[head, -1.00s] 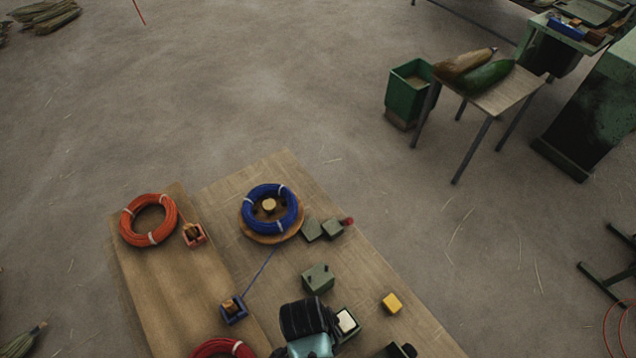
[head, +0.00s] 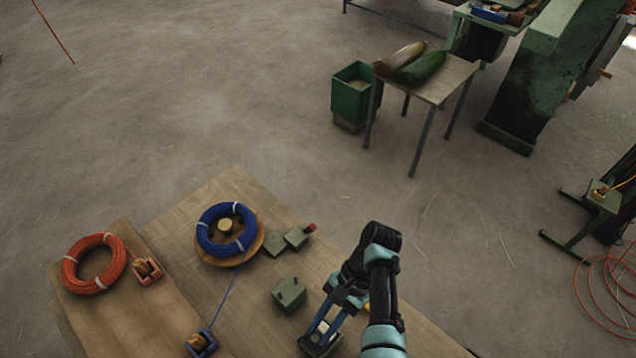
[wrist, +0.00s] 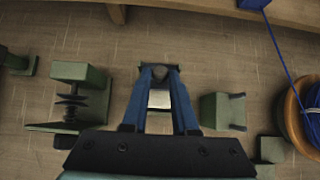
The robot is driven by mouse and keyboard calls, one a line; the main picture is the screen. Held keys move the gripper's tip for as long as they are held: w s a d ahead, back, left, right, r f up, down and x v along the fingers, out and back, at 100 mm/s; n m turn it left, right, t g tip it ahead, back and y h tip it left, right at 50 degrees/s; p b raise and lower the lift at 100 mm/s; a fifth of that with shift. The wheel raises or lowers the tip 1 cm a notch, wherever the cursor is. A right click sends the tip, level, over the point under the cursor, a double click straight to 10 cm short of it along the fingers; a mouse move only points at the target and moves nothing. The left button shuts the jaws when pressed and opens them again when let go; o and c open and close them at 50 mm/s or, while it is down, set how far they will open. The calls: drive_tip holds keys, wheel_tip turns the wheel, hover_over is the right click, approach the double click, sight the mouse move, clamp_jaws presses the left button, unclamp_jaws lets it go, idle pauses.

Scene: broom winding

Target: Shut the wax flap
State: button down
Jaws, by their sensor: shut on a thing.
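The wax box (head: 318,346) is a small dark green box on the wooden bench, low in the head view and partly covered by my fingers. In the wrist view its white wax (wrist: 160,98) shows between my fingers, uncovered. My gripper (head: 322,338) reaches down over the box. In the wrist view my gripper (wrist: 160,74) has its blue fingers converging on a small dark knob (wrist: 160,71) at the box's far edge. The knob looks like part of the wax flap, but the flap's panel is not clear to see.
A green block with two pegs (head: 289,293) stands close by; it is right of my fingers in the wrist view (wrist: 222,110). A spring clamp (wrist: 82,92) stands left there. A blue wire coil (head: 227,232) and blue spool holder (head: 201,344) are on the bench (head: 180,235).

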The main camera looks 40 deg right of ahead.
drive_tip(key=shift+d+f+y+b, duration=0.35)
drive_tip(key=shift+f+y+b, duration=0.4)
drive_tip(key=shift+b, duration=0.25)
drive_tip(key=shift+d+f+y+b, duration=0.2)
drive_tip(key=shift+y+b, duration=0.55)
drive_tip(key=shift+b, duration=0.45)
drive_tip(key=shift+y+b, duration=0.4)
drive_tip(key=shift+b, duration=0.05)
drive_tip(key=c, duration=0.7)
unclamp_jaws()
drive_tip(key=shift+r, duration=0.1)
drive_tip(key=shift+d+r, duration=0.1)
drive_tip(key=shift+r, duration=0.05)
